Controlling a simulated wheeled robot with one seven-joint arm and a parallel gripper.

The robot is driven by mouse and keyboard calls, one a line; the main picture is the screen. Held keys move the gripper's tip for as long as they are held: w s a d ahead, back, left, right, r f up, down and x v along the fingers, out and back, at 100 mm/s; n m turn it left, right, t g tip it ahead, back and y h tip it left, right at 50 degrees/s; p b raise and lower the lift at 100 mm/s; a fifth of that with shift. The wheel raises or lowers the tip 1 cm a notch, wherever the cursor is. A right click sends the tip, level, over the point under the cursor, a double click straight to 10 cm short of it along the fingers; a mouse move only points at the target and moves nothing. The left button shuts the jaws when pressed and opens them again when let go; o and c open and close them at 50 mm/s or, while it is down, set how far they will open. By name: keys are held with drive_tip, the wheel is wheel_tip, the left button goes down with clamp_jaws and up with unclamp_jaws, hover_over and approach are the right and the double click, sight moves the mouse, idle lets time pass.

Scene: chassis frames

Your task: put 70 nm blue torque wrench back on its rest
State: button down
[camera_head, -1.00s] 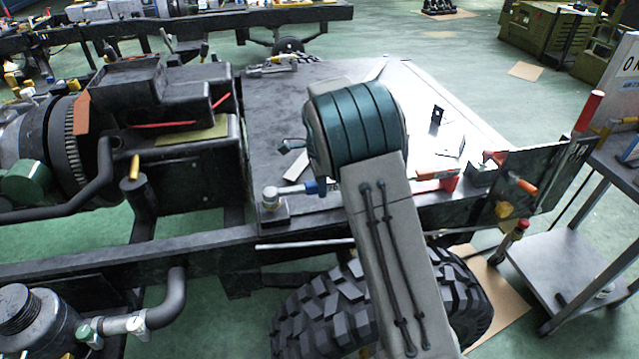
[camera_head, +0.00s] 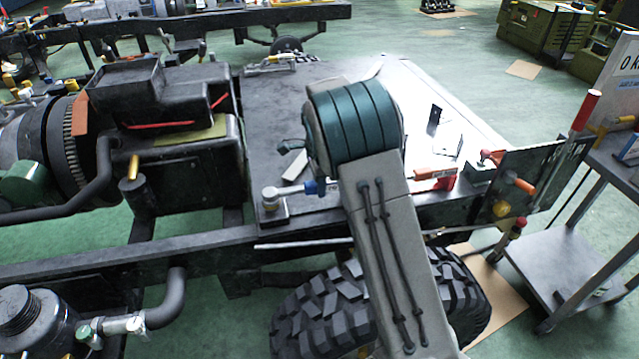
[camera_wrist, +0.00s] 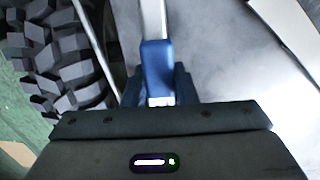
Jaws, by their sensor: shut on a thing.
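The blue torque wrench (camera_wrist: 157,68) is in the wrist view, its blue grip between my fingers and its silver shaft running up to the top edge. My gripper (camera_wrist: 158,85) is shut on the blue grip. In the head view, a small blue piece (camera_head: 313,187), apparently part of this wrench, shows left of my arm, beside a dark block with a silver knob (camera_head: 271,202). My arm hides my gripper and the rest of the wrench there. I cannot tell which part is the rest, or whether the wrench touches it.
A red tool (camera_head: 436,181) lies at the deck edge right of my arm. Red and orange handles stand near an upright dark plate (camera_head: 545,180). A large tyre (camera_head: 315,308) is below the frame rail. A grey cart (camera_head: 565,265) stands at right. The deck's middle is mostly clear.

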drive_tip(key=shift+f, duration=0.85)
idle(0.7)
drive_tip(key=c, duration=1.1)
unclamp_jaws()
wheel_tip(320, 180, up, 7)
drive_tip(key=p, duration=0.5)
drive_tip(key=shift+f, duration=0.1)
